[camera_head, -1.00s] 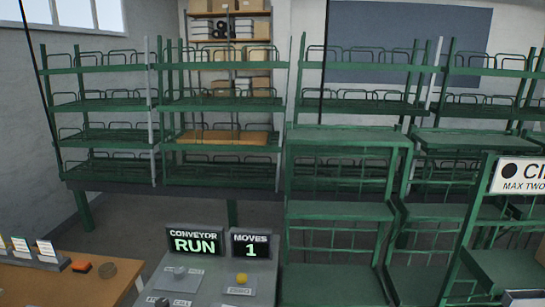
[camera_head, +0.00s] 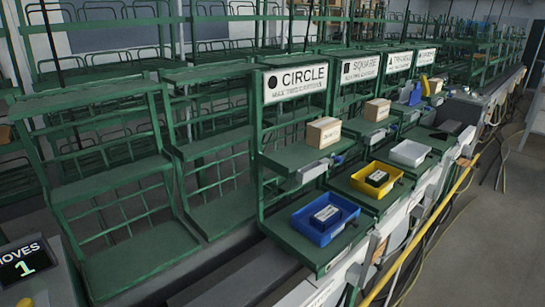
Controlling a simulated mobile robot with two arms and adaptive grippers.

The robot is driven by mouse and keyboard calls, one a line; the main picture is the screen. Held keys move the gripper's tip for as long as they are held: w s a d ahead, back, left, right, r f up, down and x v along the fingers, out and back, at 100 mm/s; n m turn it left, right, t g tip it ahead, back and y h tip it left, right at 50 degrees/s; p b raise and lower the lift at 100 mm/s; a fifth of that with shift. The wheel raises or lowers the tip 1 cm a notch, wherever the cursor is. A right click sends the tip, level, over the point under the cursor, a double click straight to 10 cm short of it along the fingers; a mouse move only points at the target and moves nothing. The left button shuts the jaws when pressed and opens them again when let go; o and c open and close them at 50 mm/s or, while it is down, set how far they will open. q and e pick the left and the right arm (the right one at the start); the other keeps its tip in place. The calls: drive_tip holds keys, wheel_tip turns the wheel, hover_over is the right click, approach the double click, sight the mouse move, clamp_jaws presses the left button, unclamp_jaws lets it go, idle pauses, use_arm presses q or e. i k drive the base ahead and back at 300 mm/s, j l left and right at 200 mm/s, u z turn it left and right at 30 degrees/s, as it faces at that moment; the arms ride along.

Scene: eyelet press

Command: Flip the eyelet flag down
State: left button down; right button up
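I cannot make out an eyelet flag or an eyelet press in the head view. Neither of my grippers is in view. A row of green stations runs from the centre to the far right, with signs reading CIRCLE (camera_head: 297,80), SQUARE (camera_head: 359,67) and what looks like TRIANGLE (camera_head: 399,62); a further sign (camera_head: 427,57) is too small to read. A blue upright object (camera_head: 411,94) and a yellow one (camera_head: 426,85) stand far along the row, too small to identify.
Cartons (camera_head: 323,132) sit on upper shelves. Empty green racks (camera_head: 125,262) stand left. A yellow rail (camera_head: 417,240) borders open floor (camera_head: 480,240) at right.

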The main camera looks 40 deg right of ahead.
sight(462, 162)
drive_tip(key=z, duration=1)
